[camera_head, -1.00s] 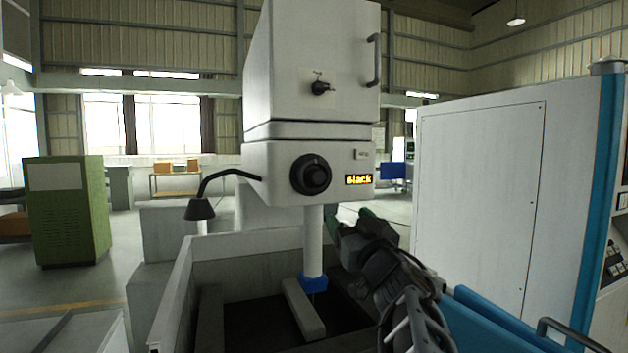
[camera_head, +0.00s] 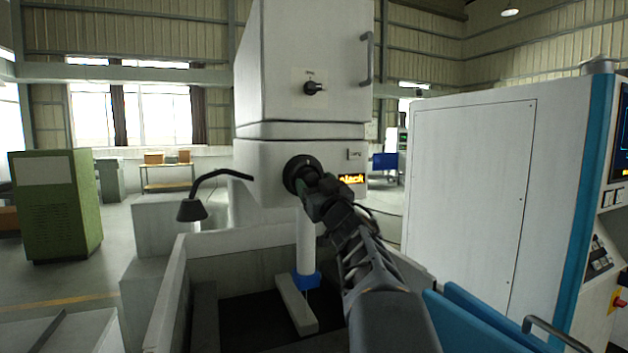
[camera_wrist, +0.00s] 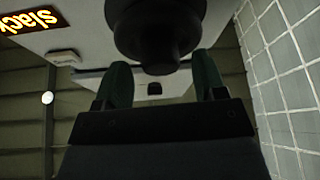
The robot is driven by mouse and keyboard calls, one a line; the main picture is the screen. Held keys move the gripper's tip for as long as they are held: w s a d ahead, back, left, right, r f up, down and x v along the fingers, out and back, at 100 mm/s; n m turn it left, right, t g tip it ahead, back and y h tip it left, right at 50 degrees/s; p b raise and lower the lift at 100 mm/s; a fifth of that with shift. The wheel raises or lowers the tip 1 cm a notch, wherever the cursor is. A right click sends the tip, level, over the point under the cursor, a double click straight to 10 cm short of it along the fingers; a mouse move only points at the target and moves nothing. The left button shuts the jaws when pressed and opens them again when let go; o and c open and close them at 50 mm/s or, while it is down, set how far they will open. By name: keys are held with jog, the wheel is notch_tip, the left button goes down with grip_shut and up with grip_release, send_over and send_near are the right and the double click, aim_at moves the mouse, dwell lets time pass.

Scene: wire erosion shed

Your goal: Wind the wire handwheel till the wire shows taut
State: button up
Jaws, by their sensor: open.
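The black round wire handwheel (camera_head: 297,171) sits on the front of the white machine head. In the head view my gripper covers its lower right part. In the wrist view the handwheel (camera_wrist: 158,28) is straight ahead at the top, its hub between and just beyond my two fingers. My gripper (camera_wrist: 160,82) is open, its green fingers apart on either side; I cannot tell whether they touch the wheel. In the head view my gripper (camera_head: 312,187) is right in front of the wheel. The display (camera_head: 352,179) reads "slack" and is partly covered by my arm; it also shows in the wrist view (camera_wrist: 32,33).
A small black knob (camera_head: 315,88) is on the upper housing. A black lamp (camera_head: 192,208) on a bent arm sticks out left of the head. Below are the tank wall (camera_head: 172,290) and a white column (camera_head: 306,245) with a blue collar. A white cabinet (camera_head: 470,190) stands right.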

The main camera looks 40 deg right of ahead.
jog(key=shift+w+d+r, duration=0.1)
jog(key=shift+w+r, duration=0.1)
jog(key=shift+w, duration=0.2)
jog(key=shift+c, duration=0.3)
jog(key=c, duration=0.9)
jog(key=shift+o, duration=0.2)
jog(key=shift+m, duration=0.3)
jog(key=m+h, duration=0.1)
jog(key=m, duration=0.1)
jog(key=m+h, duration=0.2)
jog(key=m, duration=0.1)
jog(key=shift+a+f+g+b, duration=0.1)
jog(key=shift+a+g+b, duration=0.1)
jog(key=shift+g+b, duration=0.15)
jog(key=shift+a+m+g+h+b, duration=0.1)
jog(key=shift+m+g+h+b, duration=0.3)
jog(key=shift+m, duration=0.8)
jog(key=shift+m+g+h+b, duration=0.15)
jog(key=shift+m+h+b, duration=0.45)
jog(key=shift+m, duration=1)
